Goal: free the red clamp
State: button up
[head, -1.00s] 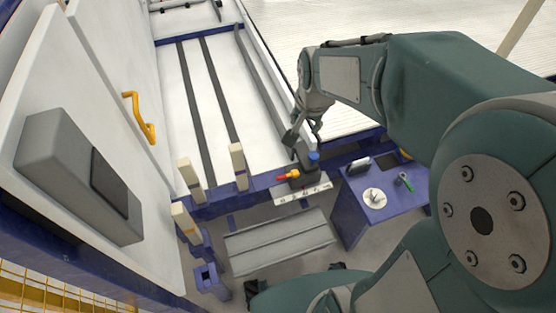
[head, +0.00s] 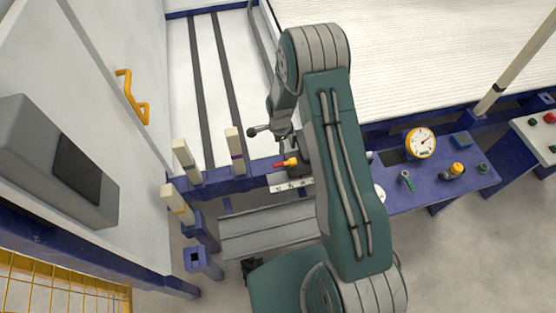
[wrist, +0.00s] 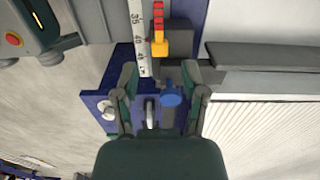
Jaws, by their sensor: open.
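The red clamp (head: 280,165) has a red handle and a yellow-orange base, and sits on a dark block beside a white ruled scale. In the wrist view the red clamp (wrist: 158,14) is at the top centre, just beyond the fingertips. My gripper (head: 275,138) is open and empty, close above the block. In the wrist view my gripper (wrist: 158,72) has its fingers spread apart, with a blue knob (wrist: 171,99) and dark block between them. The clamp is outside the fingers. I cannot tell whether a finger touches the block.
The white scale (head: 292,187) lies along the blue beam (head: 240,183). Cream posts (head: 235,148) stand to its left. A blue bench (head: 430,190) on the right bears a yellow gauge (head: 420,142) and small parts. A grey box (head: 55,160) is on the left wall.

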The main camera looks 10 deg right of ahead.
aim_at(279, 164)
notch_tip(279, 164, down, 12)
jog(key=shift+f, duration=0.25)
dwell(0.4)
jog(key=shift+c, duration=0.3)
grip_shut()
